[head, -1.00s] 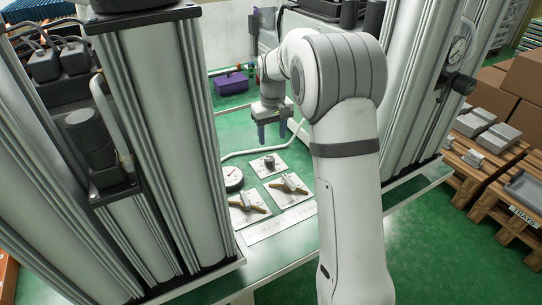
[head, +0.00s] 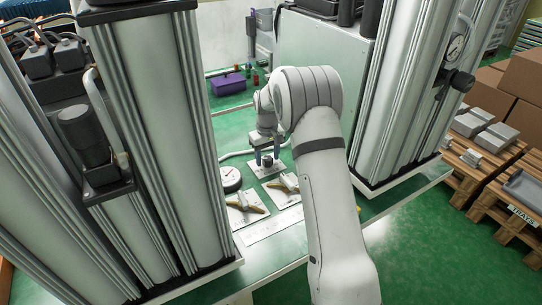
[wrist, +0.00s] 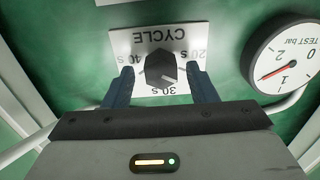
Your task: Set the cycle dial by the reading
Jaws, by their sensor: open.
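The cycle dial is a black knob (wrist: 160,68) on a white plate (wrist: 120,42) reading CYCLE, upside down here, with 20 s, 30 s and 40 s marks. A pale pointer line on the knob faces the lower right, roughly between 30 s and 20 s. In the head view my gripper (head: 267,158) is over the dial plate.
Two valve plates with brass-coloured levers (head: 245,207) (head: 285,185) lie nearer on the bench. Tall metal columns (head: 150,130) (head: 410,100) stand left and right. A pale pipe (wrist: 40,140) runs near the dial. A purple box (head: 228,84) is farther back.

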